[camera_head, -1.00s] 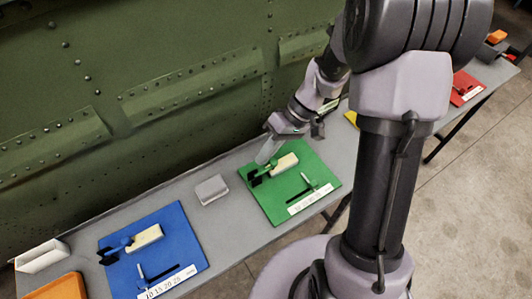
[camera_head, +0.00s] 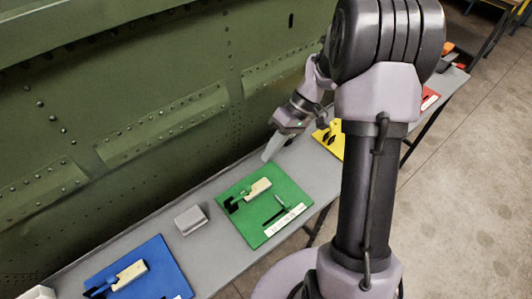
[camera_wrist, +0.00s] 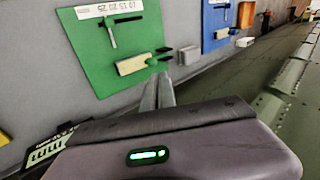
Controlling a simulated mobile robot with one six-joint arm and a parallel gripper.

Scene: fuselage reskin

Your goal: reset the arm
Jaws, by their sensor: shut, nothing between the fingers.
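My gripper (camera_head: 270,152) hangs at the end of my folded arm, over the grey bench just beyond the top edge of the green mat. In the wrist view its two fingers (camera_wrist: 158,88) lie together with nothing between them. The green mat (camera_head: 238,211) holds a cream block (camera_head: 260,188), a black and green tool beside it, a thin tool and a white number strip. In the wrist view the green mat (camera_wrist: 90,62) and the cream block (camera_wrist: 132,64) show past the fingertips. My gripper looks apart from them.
A grey block (camera_head: 190,219) sits between the green mat and a blue mat (camera_head: 165,272). A yellow piece (camera_head: 330,138) and a red mat (camera_head: 428,98) lie farther along the bench. The riveted green fuselage wall (camera_head: 130,110) stands along the bench's back edge.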

